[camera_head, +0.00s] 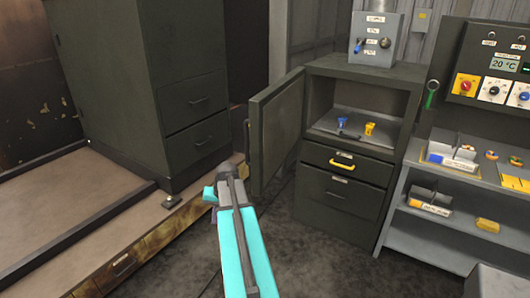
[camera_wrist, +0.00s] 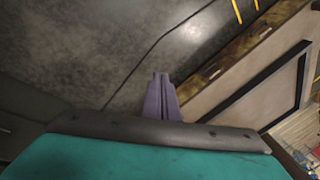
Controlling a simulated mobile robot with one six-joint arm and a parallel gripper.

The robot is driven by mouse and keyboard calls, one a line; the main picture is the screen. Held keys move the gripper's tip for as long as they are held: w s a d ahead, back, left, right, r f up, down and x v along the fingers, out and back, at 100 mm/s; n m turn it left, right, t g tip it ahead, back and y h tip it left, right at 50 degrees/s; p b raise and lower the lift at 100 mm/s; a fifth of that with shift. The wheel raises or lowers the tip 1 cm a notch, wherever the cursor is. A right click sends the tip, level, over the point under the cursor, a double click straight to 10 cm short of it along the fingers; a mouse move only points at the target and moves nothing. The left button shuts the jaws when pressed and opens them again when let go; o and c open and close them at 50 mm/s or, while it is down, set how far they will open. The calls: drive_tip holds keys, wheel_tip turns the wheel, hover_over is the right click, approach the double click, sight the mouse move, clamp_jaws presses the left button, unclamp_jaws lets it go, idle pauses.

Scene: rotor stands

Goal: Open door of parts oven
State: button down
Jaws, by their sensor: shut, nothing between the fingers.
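A dark grey cabinet (camera_head: 347,200), which I take to be the parts oven, stands right of centre in the head view. Its door (camera_head: 276,132) is swung out to the left, and its upper compartment is open to view. A blue item (camera_head: 342,122) and a yellow item (camera_head: 369,128) are on the compartment floor. My turquoise arm is in front of and left of the door. My gripper shows in the wrist view (camera_wrist: 160,80), its purple fingers together and empty over the floor. In the head view my gripper is mostly hidden; I cannot tell whether it touches the door.
Below the compartment are drawers, one with a yellow handle (camera_head: 342,165). A control panel (camera_head: 492,74) reading 20 °C and shelves with small parts (camera_head: 455,150) are at the right. A large dark cabinet (camera_head: 150,75) and a low platform (camera_head: 75,208) are at the left. Bare floor lies in front.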

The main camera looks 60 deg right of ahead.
drive_tip(key=s+d+r+m+t+h, duration=0.1)
drive_tip(key=s+d+r, duration=0.4)
drive_tip(key=d+r, duration=0.3)
drive_tip(key=s+d+r+m+t+h+b, duration=0.1)
drive_tip(key=s+d+r+m+h, duration=0.1)
drive_tip(key=s+d+r, duration=0.3)
drive_tip(key=s+d+r+m+t+h+b, duration=0.1)
drive_tip(key=s+d+r, duration=0.5)
drive_tip(key=d+r, duration=0.5)
wheel_tip(320, 180, up, 5)
drive_tip(key=shift+f+m, duration=0.1)
drive_tip(key=shift+m, duration=0.2)
drive_tip(key=shift+f, duration=0.1)
drive_tip(key=p, duration=0.2)
approach(262, 154)
wheel_tip(262, 154, down, 3)
drive_tip(key=s+d, duration=0.2)
drive_tip(key=shift+w+a+f+p, duration=0.15)
drive_tip(key=shift+w+p, duration=0.1)
drive_tip(key=shift+w, duration=0.45)
drive_tip(key=shift+w+a+p, duration=0.1)
drive_tip(key=shift+w+p, duration=0.15)
drive_tip(key=shift+w, duration=0.45)
drive_tip(key=shift+w+a+f+p, duration=0.15)
drive_tip(key=shift+w+p, duration=0.1)
drive_tip(key=shift+w, duration=0.45)
